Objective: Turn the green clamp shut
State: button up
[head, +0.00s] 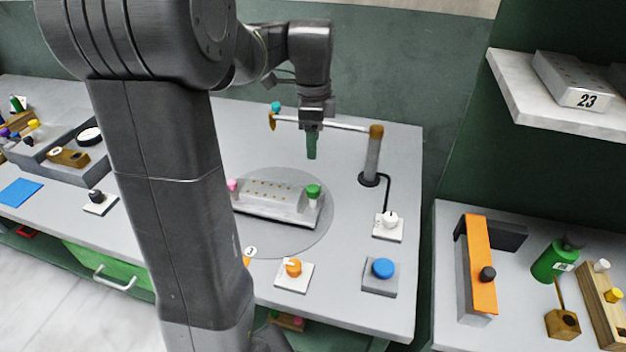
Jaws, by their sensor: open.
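The green clamp (313,190) is a round green knob at the right end of a pale grey block (270,199) with rows of small dots on top. The block lies on a round grey plate (290,240) on the table. My gripper (312,150) points down above and behind the clamp in the picture, apart from it. A narrow green piece shows at its lower end; whether it is a finger is hard to tell. My gripper is open. A pink knob (232,185) sits at the block's left end, partly hidden by my arm.
A post (372,155) with a horizontal bar (345,125) stands right of my gripper; the bar passes close to it. A white knob (390,220), an orange knob (294,267) and a blue button (383,268) are in front. A shelf (530,105) juts out at right.

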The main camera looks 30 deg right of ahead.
aim_at(313, 187)
notch_tip(313, 187, down, 14)
jog(key=shift+r+p, duration=0.1)
jog(key=shift+p, duration=0.3)
jog(key=c, duration=1)
